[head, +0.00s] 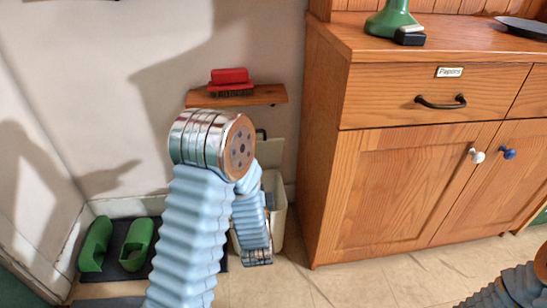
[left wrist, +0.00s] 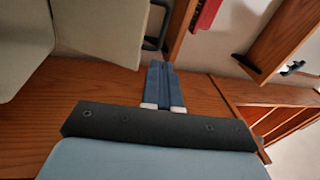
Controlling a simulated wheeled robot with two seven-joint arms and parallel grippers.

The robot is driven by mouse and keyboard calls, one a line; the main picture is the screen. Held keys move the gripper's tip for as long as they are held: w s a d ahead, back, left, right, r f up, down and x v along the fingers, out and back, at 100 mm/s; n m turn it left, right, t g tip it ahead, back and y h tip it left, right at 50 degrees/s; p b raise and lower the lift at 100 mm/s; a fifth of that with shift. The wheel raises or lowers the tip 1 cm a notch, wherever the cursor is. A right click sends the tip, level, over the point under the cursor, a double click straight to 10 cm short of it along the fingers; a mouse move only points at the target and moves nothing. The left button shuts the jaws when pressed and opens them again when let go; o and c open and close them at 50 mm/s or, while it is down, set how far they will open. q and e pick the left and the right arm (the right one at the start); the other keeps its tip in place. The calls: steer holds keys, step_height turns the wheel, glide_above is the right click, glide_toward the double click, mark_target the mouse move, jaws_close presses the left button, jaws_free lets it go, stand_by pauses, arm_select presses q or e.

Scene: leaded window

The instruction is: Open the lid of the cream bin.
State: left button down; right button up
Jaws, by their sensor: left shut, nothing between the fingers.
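The cream bin (head: 279,205) stands on the floor between the wall and the wooden cabinet, mostly hidden behind my left arm in the head view. Its lid (head: 271,152) looks raised, a cream panel above the bin's rim with a dark handle (head: 262,134) at its top. In the left wrist view the lid (left wrist: 100,30) and its dark handle (left wrist: 157,25) are at the top, with another cream part of the bin (left wrist: 22,45) at left. My left gripper (left wrist: 161,68) is shut and empty, its tips just below the handle in that picture; contact is unclear. My right gripper is out of view.
The wooden cabinet (head: 372,190) stands close on the bin's right. A wooden shelf (head: 262,95) with a red brush (head: 231,78) is on the wall above the bin. Green shoes (head: 138,245) sit on a dark mat at left.

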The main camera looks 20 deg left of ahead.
arm_select(q)
steer(key=w+a+r+y, duration=0.1)
steer(key=w+a+r, duration=0.1)
steer(key=w+a, duration=0.5)
steer(key=w, duration=0.3)
steer(key=shift+w+r, duration=0.4)
steer(key=x, duration=0.4)
steer(key=shift+r+p, duration=0.3)
steer(key=shift+r, duration=0.05)
steer(key=shift+w+a+r, duration=0.15)
steer(key=shift+a+r, duration=0.05)
steer(key=shift+r, duration=0.1)
